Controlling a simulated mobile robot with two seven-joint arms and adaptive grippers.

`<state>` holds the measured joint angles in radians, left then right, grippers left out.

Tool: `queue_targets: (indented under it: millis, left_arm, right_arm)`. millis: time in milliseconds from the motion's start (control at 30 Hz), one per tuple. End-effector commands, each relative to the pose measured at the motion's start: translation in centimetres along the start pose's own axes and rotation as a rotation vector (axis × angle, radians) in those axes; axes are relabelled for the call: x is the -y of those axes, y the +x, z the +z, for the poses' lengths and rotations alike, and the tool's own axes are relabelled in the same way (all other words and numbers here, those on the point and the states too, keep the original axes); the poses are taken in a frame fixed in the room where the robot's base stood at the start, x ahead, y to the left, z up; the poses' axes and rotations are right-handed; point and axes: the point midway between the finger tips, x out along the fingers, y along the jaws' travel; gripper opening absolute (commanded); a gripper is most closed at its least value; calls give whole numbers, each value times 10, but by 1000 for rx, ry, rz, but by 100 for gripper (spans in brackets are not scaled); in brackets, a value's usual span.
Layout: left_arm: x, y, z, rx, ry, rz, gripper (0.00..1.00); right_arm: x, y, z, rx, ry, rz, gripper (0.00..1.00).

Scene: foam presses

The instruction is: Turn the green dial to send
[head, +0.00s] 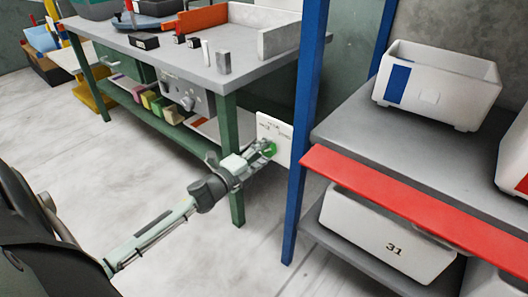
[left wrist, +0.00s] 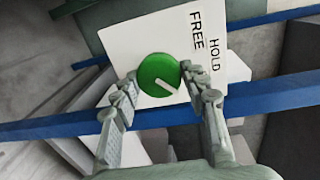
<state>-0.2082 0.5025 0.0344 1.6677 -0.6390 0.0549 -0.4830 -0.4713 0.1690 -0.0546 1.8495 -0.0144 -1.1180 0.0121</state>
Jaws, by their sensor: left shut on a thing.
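The green dial (head: 271,149) is on a white panel (head: 283,131) beside the blue rack post. In the left wrist view the round dial (left wrist: 157,70) carries a white pointer line running toward the lower right of the picture. The white panel (left wrist: 137,36) shows the words FREE and HOLD to the right of the dial; I cannot read SEND in either view. My left gripper (head: 266,150) is at the dial, with one finger on each side of it in the left wrist view (left wrist: 160,80), shut on its rim. My right gripper is out of view.
A blue post (head: 305,130) and a shelf rack with a red front edge (head: 400,193) stand right of the panel. White bins (head: 450,85) sit on the rack. A grey-topped workbench (head: 180,55) is behind. Bare floor (head: 90,165) lies left of my arm.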

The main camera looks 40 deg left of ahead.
Motion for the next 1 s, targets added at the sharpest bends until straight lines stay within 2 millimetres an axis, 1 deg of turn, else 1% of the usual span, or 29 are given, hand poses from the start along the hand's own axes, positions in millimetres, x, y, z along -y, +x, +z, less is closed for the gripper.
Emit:
queue_targets:
  millis: [233,500,667,700,833,1000]
  left_arm:
    - [0,0,-1,2,50,-1,15]
    - [0,0,-1,3,58,0,15]
    - [0,0,-1,3,58,0,15]
    - [0,0,-1,3,58,0,48]
    - [0,0,-1,3,57,0,65]
    - [0,0,0,4,56,0,65]
  right_arm:
    - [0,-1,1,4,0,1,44]
    - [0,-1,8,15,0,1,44]
    - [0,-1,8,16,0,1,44]
    - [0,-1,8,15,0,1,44]
    - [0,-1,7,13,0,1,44]
    - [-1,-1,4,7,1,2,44]
